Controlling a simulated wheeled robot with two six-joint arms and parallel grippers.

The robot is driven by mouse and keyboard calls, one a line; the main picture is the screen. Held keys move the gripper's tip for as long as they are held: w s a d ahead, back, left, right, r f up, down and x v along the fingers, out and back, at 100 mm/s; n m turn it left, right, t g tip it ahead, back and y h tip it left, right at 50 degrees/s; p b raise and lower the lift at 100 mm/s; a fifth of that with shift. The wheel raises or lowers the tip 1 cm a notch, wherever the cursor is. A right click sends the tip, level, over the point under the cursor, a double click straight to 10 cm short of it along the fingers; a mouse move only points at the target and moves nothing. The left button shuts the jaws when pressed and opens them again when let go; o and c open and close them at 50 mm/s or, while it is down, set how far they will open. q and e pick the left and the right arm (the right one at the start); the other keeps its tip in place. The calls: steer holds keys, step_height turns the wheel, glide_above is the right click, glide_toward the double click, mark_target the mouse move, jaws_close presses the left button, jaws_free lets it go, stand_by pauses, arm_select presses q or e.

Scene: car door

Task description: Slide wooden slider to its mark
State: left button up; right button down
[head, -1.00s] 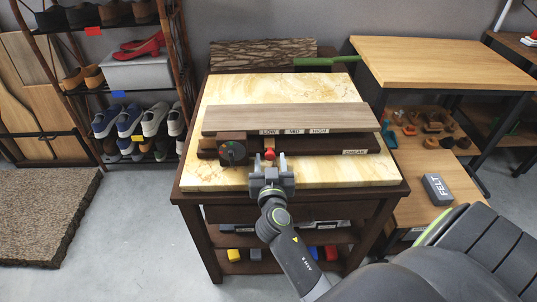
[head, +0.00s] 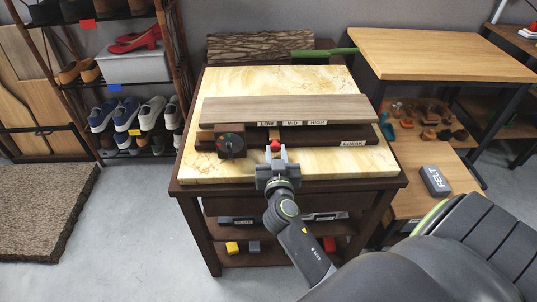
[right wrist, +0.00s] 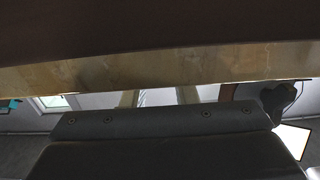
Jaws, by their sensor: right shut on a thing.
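The wooden slider shows as a narrow tan piece (head: 274,133) with a red knob (head: 275,146). It sits in the dark wooden box (head: 330,135) on the pale marble slab, below the gap between the LOW label (head: 267,124) and the MID label (head: 292,124). A HIGH label (head: 317,123) is farther right. My right gripper (head: 274,156) is shut on the red knob from the front, and its jaws partly hide it. The right wrist view shows the slab's pale edge (right wrist: 160,65), but not the knob. My left gripper is not in view.
A black dial (head: 231,146) is on the box's left end, and a CREAK label (head: 354,143) is on its right. A grey-brown plank (head: 240,109) lies along the top. The slab's front (head: 330,165) is clear. A grey FELT block (head: 435,181) is at right.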

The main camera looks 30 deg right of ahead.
mark_target(294, 161)
steer(key=s+d, duration=0.1)
steer(key=d, duration=0.1)
steer(key=s+d, duration=0.1)
steer(key=shift+s+d+b, duration=0.15)
steer(key=shift+d+b, duration=0.2)
steer(key=shift+b, duration=0.05)
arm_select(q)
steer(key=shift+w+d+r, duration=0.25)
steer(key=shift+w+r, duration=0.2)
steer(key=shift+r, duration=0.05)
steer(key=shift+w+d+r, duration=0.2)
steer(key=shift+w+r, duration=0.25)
arm_select(e)
steer(key=shift+s+d, duration=0.15)
steer(key=shift+d, duration=0.15)
steer(key=c, duration=1.1)
jaws_free()
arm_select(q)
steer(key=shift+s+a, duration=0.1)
arm_select(e)
steer(key=shift+a+f, duration=0.1)
